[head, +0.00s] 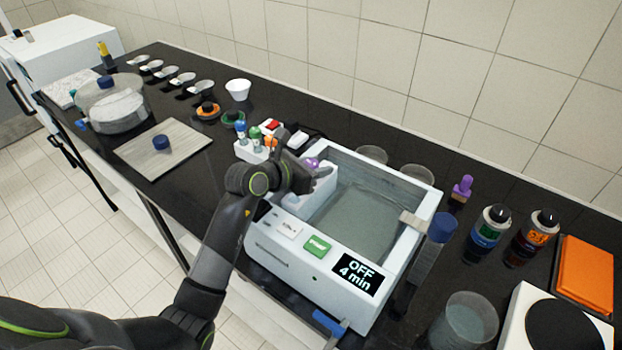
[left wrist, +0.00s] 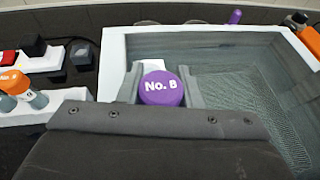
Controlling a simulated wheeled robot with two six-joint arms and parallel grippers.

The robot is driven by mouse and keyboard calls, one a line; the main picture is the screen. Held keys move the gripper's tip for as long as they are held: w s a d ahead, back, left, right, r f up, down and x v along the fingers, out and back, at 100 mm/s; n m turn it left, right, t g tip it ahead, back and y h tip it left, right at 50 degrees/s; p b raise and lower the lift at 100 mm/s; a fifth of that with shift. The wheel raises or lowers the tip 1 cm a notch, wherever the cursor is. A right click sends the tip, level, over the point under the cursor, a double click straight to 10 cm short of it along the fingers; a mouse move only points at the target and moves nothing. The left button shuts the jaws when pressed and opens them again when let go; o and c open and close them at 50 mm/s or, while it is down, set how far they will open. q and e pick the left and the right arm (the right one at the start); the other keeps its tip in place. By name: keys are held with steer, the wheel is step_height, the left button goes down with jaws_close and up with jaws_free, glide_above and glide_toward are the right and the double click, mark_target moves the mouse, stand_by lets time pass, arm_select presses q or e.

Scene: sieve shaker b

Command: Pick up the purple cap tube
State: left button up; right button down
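The purple cap tube (left wrist: 162,88), marked "No. B", is between the fingers of my left gripper (left wrist: 162,84); the cap fills the gap and both fingers appear to touch it. Only the cap shows clearly; the tube body is hidden. In the head view the purple cap (head: 311,163) is partly visible beside my left gripper (head: 303,173), at the left end of the white water bath (head: 314,279). I cannot tell whether the tube still rests in a holder. My right gripper is not in view.
A white rack (head: 250,151) with tubes with coloured caps stands left of the bath. Bottles (head: 487,229), a beaker (head: 465,322) and an orange case (head: 585,275) stand to the right. The tiled wall is behind.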

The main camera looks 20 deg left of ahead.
arm_select(q)
steer(key=c, duration=0.5)
steer(key=shift+o, duration=0.2)
steer(key=shift+r, duration=0.1)
